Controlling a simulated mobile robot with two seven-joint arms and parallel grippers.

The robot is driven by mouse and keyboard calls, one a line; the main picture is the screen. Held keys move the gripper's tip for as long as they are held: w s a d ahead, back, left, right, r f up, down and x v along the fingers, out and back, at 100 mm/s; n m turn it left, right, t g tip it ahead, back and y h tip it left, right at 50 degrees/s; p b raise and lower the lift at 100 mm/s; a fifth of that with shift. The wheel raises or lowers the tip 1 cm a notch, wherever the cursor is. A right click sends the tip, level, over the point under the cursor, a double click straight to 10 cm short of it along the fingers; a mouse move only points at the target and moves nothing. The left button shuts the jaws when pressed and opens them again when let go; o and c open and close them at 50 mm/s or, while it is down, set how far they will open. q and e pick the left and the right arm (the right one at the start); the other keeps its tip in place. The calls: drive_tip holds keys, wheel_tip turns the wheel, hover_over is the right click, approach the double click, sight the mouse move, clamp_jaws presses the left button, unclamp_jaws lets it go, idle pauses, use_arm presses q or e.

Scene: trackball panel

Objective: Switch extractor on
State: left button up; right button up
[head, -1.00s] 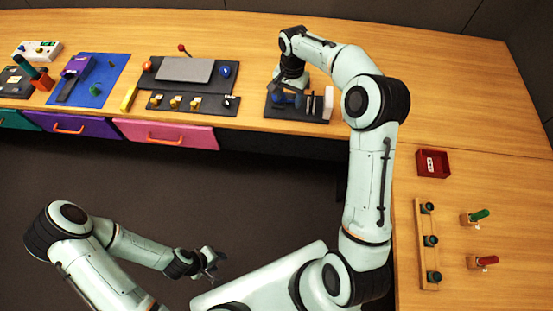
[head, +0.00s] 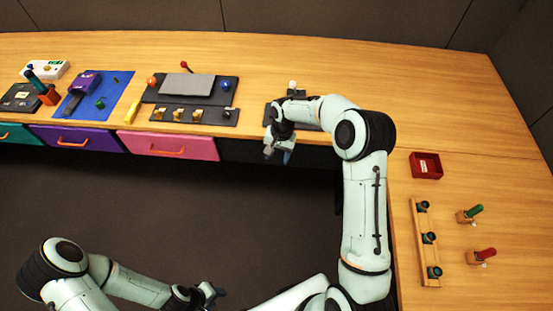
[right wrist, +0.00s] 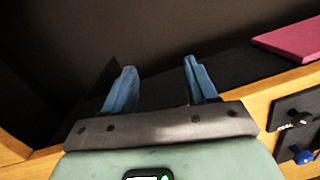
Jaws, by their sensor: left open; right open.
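No readable label shows which control is the extractor's. A long black panel (head: 160,119) near the front edge holds several yellow switches (head: 179,115) and a small pale switch (head: 227,113) at its right end. Behind it is a black panel with a grey plate (head: 187,85), an orange ball (head: 152,81), a blue ball (head: 226,85) and a red-tipped lever (head: 184,65). My right gripper (head: 278,153) is open and empty, in front of the counter edge; its blue fingers show in the right wrist view (right wrist: 158,68). My left gripper (head: 214,292) is open and empty, low over the floor.
My right arm partly hides another dark panel (head: 274,106) with a white knob (head: 292,85). A pink drawer (head: 172,146) and a purple drawer (head: 75,138) lie under the counter. A red box (head: 426,165) and a wooden rack (head: 424,245) are at right. Bare counter lies between the panels.

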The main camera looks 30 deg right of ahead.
drive_tip(key=shift+s+f, duration=0.1)
drive_tip(key=shift+f, duration=0.1)
drive_tip(key=shift+a, duration=0.1)
